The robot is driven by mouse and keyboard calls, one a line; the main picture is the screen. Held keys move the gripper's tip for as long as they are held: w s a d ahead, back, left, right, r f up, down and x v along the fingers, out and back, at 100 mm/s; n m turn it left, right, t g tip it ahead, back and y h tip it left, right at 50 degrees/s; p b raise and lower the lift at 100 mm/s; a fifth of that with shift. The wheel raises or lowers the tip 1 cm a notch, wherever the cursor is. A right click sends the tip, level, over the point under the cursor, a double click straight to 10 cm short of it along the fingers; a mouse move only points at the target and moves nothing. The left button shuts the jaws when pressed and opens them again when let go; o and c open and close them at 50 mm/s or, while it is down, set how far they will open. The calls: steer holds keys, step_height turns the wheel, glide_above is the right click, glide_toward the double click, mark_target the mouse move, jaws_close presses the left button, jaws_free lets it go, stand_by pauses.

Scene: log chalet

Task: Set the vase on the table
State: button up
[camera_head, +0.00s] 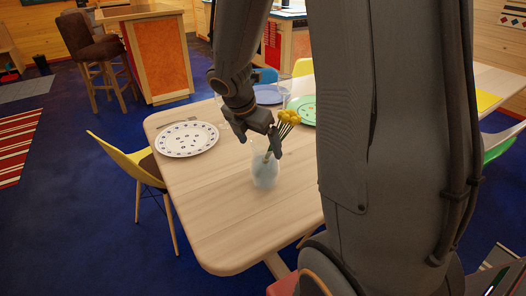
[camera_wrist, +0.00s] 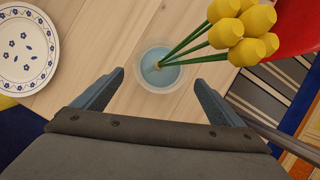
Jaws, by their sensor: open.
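The vase (camera_head: 265,171) is pale, clear glass and stands upright on the wooden table (camera_head: 215,215), near its middle. It holds green stems with yellow tulips (camera_head: 290,118) that lean to the right. In the wrist view the vase (camera_wrist: 160,70) shows from above, with the yellow flowers (camera_wrist: 238,30) at upper right. My gripper (camera_head: 258,150) is just above and behind the vase in the head view. In the wrist view its two fingers (camera_wrist: 158,80) are spread apart, with the vase beyond the gap between them. Nothing is held between the fingers.
A white plate with blue marks (camera_head: 187,139) lies at the table's left. A blue plate (camera_head: 268,94), a green plate (camera_head: 305,110) and a glass lie at the far side. A yellow chair (camera_head: 128,165) stands at the left. The table's front is clear.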

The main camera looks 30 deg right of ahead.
steer(key=v, duration=0.2)
steer(key=shift+s+a+r, duration=0.1)
steer(key=shift+a+r, duration=0.05)
steer(key=shift+r, duration=0.15)
steer(key=s+a+f+m+y, duration=0.1)
steer(key=s+a+m, duration=0.4)
steer(key=m, duration=0.6)
steer(key=s+a+f+m+g+y, duration=0.1)
steer(key=s+a+f+m+y, duration=0.1)
steer(key=s+a+m, duration=0.4)
steer(key=s+m+y, duration=0.1)
steer(key=s+m, duration=0.1)
steer(key=m, duration=0.3)
steer(key=shift+f+m, duration=0.2)
steer(key=shift+m, duration=0.2)
steer(key=shift+s, duration=0.15)
